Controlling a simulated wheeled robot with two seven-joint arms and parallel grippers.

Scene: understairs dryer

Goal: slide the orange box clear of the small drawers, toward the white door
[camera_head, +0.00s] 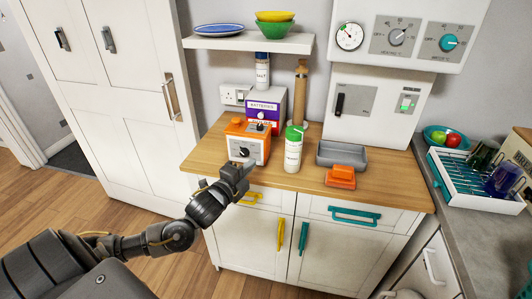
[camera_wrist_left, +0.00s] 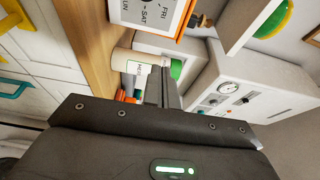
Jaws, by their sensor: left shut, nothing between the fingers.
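The orange box (camera_head: 235,128), with a white front and a dark dial, stands on the wooden counter, left of the green-lidded white bottle (camera_head: 293,152). The white door (camera_head: 150,130) is at the left. My left gripper (camera_head: 240,172) is shut and empty, low in front of the box; I cannot tell whether it touches. In the left wrist view the shut fingers (camera_wrist_left: 165,88) lie below the box's day-lettered face (camera_wrist_left: 150,12). My right gripper is out of view.
A grey tray (camera_head: 342,152) and an orange block-like item (camera_head: 340,177) sit right of the bottle. A wooden mill (camera_head: 301,90) and salt container (camera_head: 262,70) stand behind. Bare counter (camera_head: 207,155) lies left of the box. A shelf (camera_head: 245,41) hangs above.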

